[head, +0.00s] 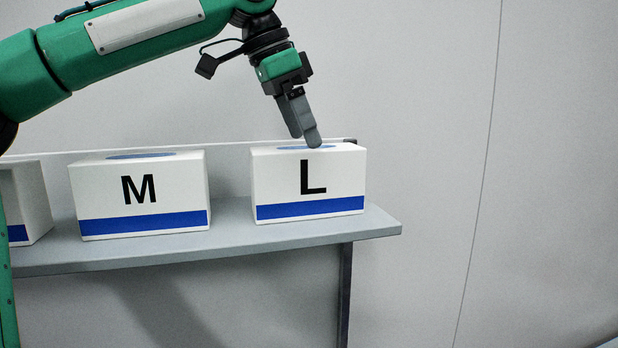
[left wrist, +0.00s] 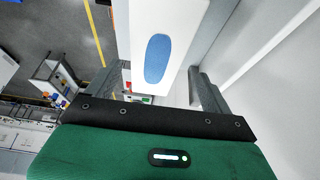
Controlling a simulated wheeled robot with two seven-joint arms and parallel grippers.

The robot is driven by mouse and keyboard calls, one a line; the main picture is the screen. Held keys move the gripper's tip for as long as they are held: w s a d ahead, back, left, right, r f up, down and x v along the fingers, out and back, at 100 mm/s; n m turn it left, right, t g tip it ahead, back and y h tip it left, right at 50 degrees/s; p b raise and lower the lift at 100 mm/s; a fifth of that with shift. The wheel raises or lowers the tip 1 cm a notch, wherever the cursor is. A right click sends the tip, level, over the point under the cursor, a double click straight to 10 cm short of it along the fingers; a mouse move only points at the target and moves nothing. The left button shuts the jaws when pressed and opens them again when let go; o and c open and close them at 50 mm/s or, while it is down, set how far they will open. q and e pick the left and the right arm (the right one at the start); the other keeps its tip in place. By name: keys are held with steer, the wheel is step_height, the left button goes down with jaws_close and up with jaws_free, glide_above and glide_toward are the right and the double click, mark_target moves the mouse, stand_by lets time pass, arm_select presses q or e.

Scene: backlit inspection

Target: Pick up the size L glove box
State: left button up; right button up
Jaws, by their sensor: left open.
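The size L glove box (head: 308,185) is white with a blue stripe and a black L. It stands upright at the right end of the shelf in the head view. Its blue oval top opening also shows in the left wrist view, where the box (left wrist: 180,22) lies between the fingers. My left gripper (head: 314,143) is open and points down at the top of the L box. In the left wrist view its two fingers (left wrist: 160,80) sit apart on either side of the box. I cannot tell whether they touch it. My right gripper is not in view.
A matching M box (head: 140,194) stands left of the L box with a gap between. Another box (head: 28,205) is partly cut off at the far left. The grey shelf (head: 375,224) ends just right of the L box. A plain wall is behind.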

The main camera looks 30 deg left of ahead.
mark_target(303, 147)
arm_select(q)
steer(key=shift+s+d+f, duration=0.1)
steer(key=shift+f, duration=0.15)
steer(key=x, duration=0.1)
steer(key=p+x, duration=0.2)
steer(key=shift+s+f, duration=0.25)
steer(key=shift+f, duration=0.25)
steer(key=shift+w+f, duration=0.1)
steer(key=shift+f, duration=0.15)
steer(key=shift+d, duration=0.1)
steer(key=shift+c, duration=1.2)
steer(key=c, duration=1)
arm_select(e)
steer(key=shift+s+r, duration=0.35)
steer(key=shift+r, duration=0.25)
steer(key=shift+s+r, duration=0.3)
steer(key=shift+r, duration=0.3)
